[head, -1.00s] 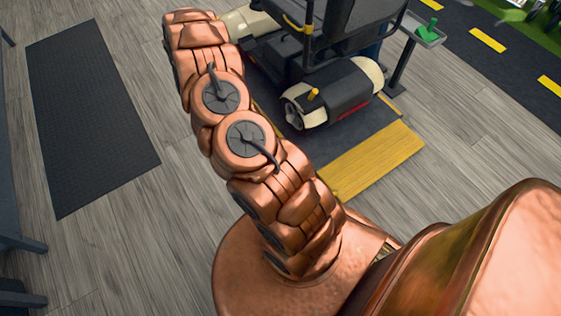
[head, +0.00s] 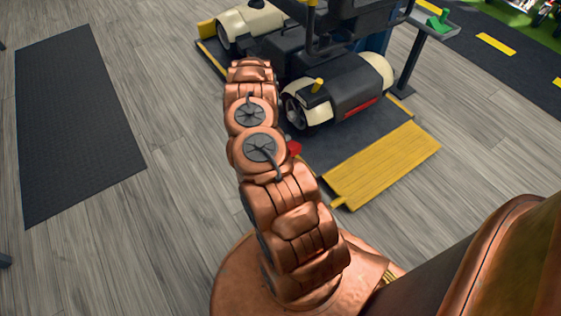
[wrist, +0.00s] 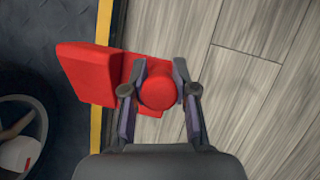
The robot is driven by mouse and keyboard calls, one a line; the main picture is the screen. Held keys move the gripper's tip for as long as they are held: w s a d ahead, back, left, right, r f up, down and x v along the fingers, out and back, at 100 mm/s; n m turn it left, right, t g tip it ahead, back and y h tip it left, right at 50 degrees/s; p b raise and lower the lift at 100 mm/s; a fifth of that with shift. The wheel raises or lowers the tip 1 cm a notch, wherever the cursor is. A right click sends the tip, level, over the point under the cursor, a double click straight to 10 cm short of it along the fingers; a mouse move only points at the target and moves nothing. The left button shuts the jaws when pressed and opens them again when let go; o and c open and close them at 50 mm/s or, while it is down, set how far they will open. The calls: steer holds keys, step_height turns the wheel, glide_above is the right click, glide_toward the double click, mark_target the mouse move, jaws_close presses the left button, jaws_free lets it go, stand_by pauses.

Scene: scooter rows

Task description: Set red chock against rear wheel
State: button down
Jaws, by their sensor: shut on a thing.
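The red chock (wrist: 88,75) is in my gripper (wrist: 158,95) in the wrist view. The two fingers are shut on its round red knob, and its wedge part reaches out to the left over the yellow edge line of the dark mat. In the head view a small red part of the chock (head: 293,148) shows beside my arm, which hides the gripper. The rear wheel (head: 300,110) of the scooter (head: 345,90) is just beyond it. In the wrist view a wheel (wrist: 20,135) is at the lower left, apart from the chock.
The scooter stands on a dark mat (head: 325,150) with a yellow ramp (head: 385,165) at its near end. A green thing (head: 438,18) sits on a stand at the upper right. A black floor mat (head: 75,120) lies at left, with bare wood floor between.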

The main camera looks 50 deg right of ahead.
mark_target(300, 145)
steer(key=shift+s+d+f, duration=0.25)
steer(key=shift+d+f, duration=0.1)
steer(key=shift+f, duration=0.3)
steer(key=shift+s+d+f+b, duration=0.25)
steer(key=shift+d+f+b, duration=0.4)
steer(key=shift+d+b, duration=0.3)
steer(key=shift+s+d+f+b, duration=0.3)
steer(key=shift+d+f+b, duration=0.3)
steer(key=shift+d+b, duration=0.3)
steer(key=shift+s+d+f+b, duration=0.25)
steer(key=shift+d+f+b, duration=0.4)
steer(key=shift+d+b, duration=0.3)
steer(key=shift+s+d+f+b, duration=0.1)
steer(key=shift+s+d+b, duration=0.15)
steer(key=shift+d+b, duration=0.6)
steer(key=shift+s+d+f+b, duration=0.1)
steer(key=shift+s+d+b, duration=0.15)
steer(key=shift+d+b, duration=0.65)
steer(key=shift+s+d+f+b, duration=0.1)
steer(key=shift+s+d+b, duration=0.25)
steer(key=shift+d, duration=0.9)
steer(key=shift+w, duration=0.3)
steer(key=shift+s+f+p, duration=0.1)
steer(key=shift+p, duration=0.3)
steer(key=shift+w+d, duration=0.3)
steer(key=shift+w, duration=0.65)
